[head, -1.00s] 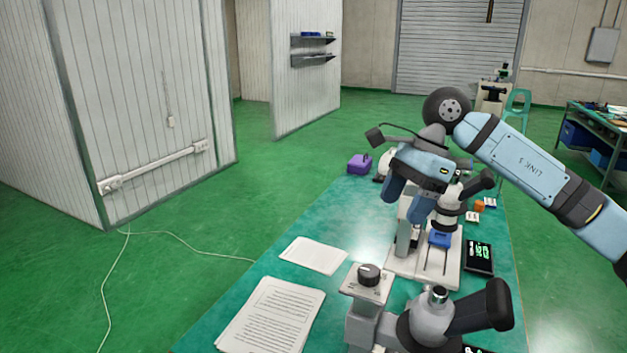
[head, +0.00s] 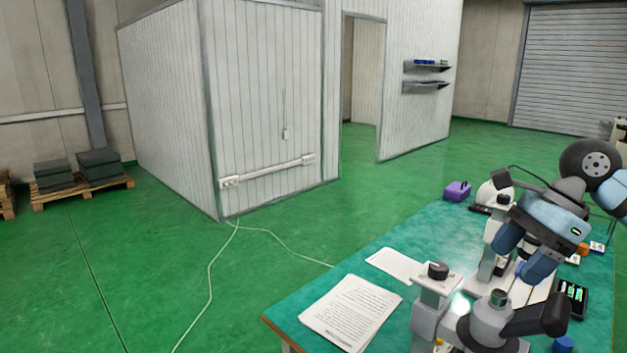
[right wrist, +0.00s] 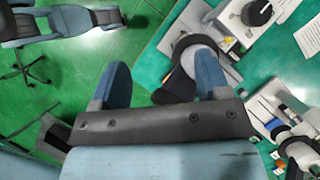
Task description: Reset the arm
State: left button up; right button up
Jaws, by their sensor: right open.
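My right gripper (head: 524,262) hangs over the right part of the green table (head: 345,268) in the head view, with its arm coming in from the right edge. My left gripper is not in view.
A microscope (head: 492,318) stands at the table's near end. Papers (head: 352,311) lie to its left, and a purple box (head: 457,190) sits at the far end. A cable (head: 209,290) runs over the open green floor. Pallets (head: 84,183) stand far left.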

jog(key=s+a+m+t+y, duration=0.1)
jog(key=a+m+t+y, duration=0.4)
jog(key=a+m+y, duration=0.85)
jog(key=s+d+f+m+t+h, duration=0.15)
jog(key=f+m+t+h, duration=0.35)
jog(key=m, duration=0.5)
jog(key=d+f+m+t+h, duration=0.2)
jog(key=f+m+h, duration=0.6)
jog(key=m, duration=0.3)
jog(key=d+f+m+t+h, duration=0.2)
jog(key=f+m+t+h, duration=0.3)
jog(key=m, duration=0.5)
jog(key=s+f+m+g, duration=0.7)
jog(key=s+f+g, duration=0.8)
jog(key=s, duration=0.6)
pick_arm(q)
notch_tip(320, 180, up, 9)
jog(key=p, duration=0.9)
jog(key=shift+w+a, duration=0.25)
pick_arm(e)
jog(key=w+a+f+n+t+y, duration=0.1)
jog(key=w+a+f+t+y, duration=0.1)
jog(key=w+a+f+t, duration=0.3)
jog(key=w+a+t, duration=0.1)
jog(key=a+t, duration=0.1)
jog(key=t, duration=0.1)
jog(key=shift+f+t, duration=0.35)
jog(key=shift+t, duration=0.05)
